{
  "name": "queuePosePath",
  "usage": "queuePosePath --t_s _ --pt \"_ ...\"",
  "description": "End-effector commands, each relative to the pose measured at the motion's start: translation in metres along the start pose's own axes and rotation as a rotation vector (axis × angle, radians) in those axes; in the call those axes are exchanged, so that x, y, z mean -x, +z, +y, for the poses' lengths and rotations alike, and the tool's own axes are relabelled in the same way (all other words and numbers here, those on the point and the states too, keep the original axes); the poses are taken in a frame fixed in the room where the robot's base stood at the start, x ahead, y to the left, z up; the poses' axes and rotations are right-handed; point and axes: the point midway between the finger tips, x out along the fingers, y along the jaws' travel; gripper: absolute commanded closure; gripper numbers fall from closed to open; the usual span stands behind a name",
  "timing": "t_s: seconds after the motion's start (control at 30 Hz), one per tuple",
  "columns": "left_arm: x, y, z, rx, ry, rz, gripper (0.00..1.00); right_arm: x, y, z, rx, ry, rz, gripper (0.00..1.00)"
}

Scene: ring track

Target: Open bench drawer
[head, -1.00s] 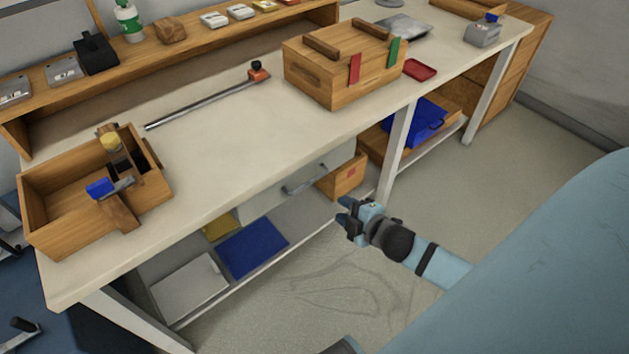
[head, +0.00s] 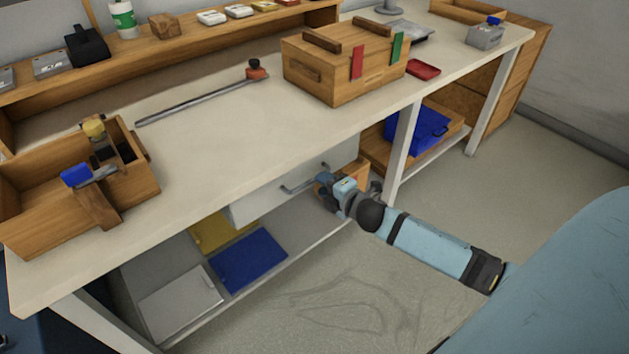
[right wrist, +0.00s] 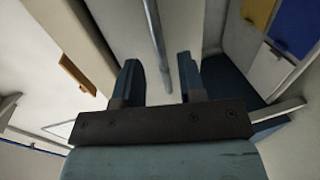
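The bench drawer (head: 262,205) has a pale grey front under the bench top and looks closed. Its metal bar handle (head: 298,183) sticks out from the front. My right gripper (head: 322,186) is at the right end of the handle. In the right wrist view its two fingers (right wrist: 158,72) are apart, and the handle bar (right wrist: 157,40) runs into the gap between them. Whether the fingers touch the bar cannot be told. My left gripper is not in view.
The bench top (head: 215,165) overhangs the drawer. Below, a shelf holds a blue panel (head: 250,260), a white panel (head: 180,303) and a yellow one (head: 220,232). A bench leg (head: 402,150) stands right of the gripper. The floor (head: 330,300) in front is clear.

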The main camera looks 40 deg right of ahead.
Motion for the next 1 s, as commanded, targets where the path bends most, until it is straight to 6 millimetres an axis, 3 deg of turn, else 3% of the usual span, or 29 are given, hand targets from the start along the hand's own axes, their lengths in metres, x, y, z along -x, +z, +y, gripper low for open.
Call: queuePosePath --t_s 0.1,0.3,0.67,0.83,1.0 --pt "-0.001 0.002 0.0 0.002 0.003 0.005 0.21 -0.021 0.0 0.0 0.0 0.001 0.0 0.63" --pt "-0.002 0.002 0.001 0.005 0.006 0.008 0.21 -0.04 0.0 -0.001 0.0 0.0 0.0 0.63" --pt "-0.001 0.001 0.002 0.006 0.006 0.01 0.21 -0.045 0.0 -0.001 -0.001 -0.001 0.001 0.63" --pt "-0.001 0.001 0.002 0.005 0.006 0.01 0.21 -0.044 0.0 -0.001 -0.001 -0.001 0.0 1.0" --pt "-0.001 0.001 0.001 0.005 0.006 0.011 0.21 -0.044 0.0 -0.001 -0.001 -0.001 0.0 1.0"
